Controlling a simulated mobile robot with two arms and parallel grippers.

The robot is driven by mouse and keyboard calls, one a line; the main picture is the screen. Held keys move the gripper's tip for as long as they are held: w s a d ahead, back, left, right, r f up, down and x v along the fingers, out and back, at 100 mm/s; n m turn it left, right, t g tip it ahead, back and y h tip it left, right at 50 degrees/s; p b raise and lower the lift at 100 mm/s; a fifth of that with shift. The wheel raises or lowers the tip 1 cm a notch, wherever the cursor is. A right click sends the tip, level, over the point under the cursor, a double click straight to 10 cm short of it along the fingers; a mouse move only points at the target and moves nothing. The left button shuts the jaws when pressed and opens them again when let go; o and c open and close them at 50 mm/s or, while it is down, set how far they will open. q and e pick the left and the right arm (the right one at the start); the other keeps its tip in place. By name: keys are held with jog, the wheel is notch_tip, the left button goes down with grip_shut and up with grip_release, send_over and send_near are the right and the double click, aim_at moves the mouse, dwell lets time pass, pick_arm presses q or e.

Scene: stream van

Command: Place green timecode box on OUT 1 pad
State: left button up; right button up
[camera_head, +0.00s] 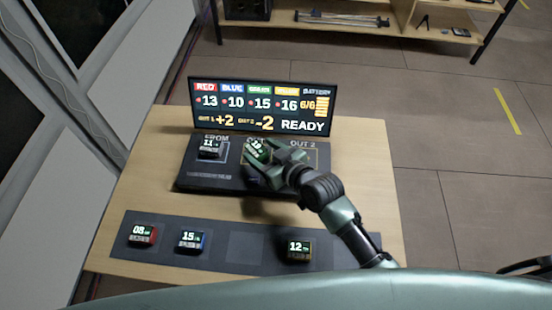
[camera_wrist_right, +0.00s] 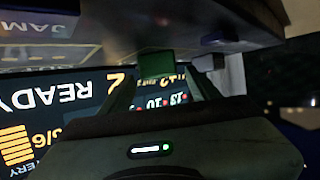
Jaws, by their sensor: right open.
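The green timecode box (camera_head: 257,147) shows a lit display and sits at the fingertips of my right gripper (camera_head: 262,158), over the middle of the dark console (camera_head: 225,185). The gripper is open around or beside it. In the right wrist view, a green face (camera_wrist_right: 155,63) lies between the two fingers (camera_wrist_right: 160,88). The OUT 1 label and most of the middle pad are hidden by the box and gripper, so I cannot tell whether the box rests flat on the pad. My left gripper is not in view.
A dark box reading 11 (camera_head: 209,148) stands on the console's left pad. The OUT 2 pad (camera_head: 318,158) is partly hidden. A screen (camera_head: 262,107) stands behind. The front strip (camera_head: 210,257) holds red (camera_head: 142,235), blue (camera_head: 191,240) and yellow (camera_head: 299,249) boxes, with an empty square.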

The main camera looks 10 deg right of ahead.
jog(key=v, duration=1)
jog(key=shift+f, duration=0.1)
